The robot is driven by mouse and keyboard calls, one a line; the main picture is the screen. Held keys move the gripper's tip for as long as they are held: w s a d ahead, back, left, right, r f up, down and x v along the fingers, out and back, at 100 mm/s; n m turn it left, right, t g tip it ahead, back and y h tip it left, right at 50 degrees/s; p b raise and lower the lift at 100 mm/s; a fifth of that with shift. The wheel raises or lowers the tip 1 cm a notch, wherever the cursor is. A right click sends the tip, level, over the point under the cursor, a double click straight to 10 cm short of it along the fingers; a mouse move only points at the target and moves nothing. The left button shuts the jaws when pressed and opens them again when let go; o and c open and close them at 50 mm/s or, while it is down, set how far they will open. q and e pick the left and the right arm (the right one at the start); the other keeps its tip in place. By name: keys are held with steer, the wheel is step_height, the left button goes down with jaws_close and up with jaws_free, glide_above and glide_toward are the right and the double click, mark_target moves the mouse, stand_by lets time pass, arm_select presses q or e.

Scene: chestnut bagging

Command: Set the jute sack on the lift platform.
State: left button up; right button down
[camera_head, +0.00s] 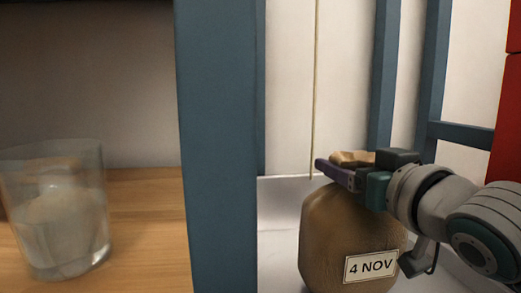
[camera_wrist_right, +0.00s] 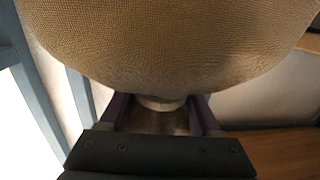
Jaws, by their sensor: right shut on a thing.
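The jute sack (camera_head: 330,235) is brown and woven, with a white label reading "4 NOV" (camera_head: 371,266). It stands upright in the head view, inside a blue frame. My right gripper (camera_head: 338,170) is shut on the top of the sack. In the right wrist view the sack (camera_wrist_right: 170,45) fills the upper part, and its neck is between the two purple fingers (camera_wrist_right: 160,110). A pale grey surface, likely the lift platform (camera_head: 283,205), shows behind and beside the sack. The sack's bottom is cut off, so I cannot tell whether it touches that surface. My left gripper is not in view.
A thick blue post (camera_head: 217,150) stands just left of the sack. Thinner blue posts (camera_head: 384,75) and a crossbar (camera_head: 462,135) are behind. A thin cord (camera_head: 316,80) hangs above the sack. A glass of clear liquid (camera_head: 58,215) stands on a wooden surface (camera_head: 145,225) at left.

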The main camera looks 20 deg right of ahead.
steer(key=shift+f, duration=0.95)
steer(key=shift+f+b, duration=0.2)
steer(key=shift+b, duration=0.1)
steer(key=shift+c, duration=0.5)
jaws_free()
steer(key=shift+f, duration=0.1)
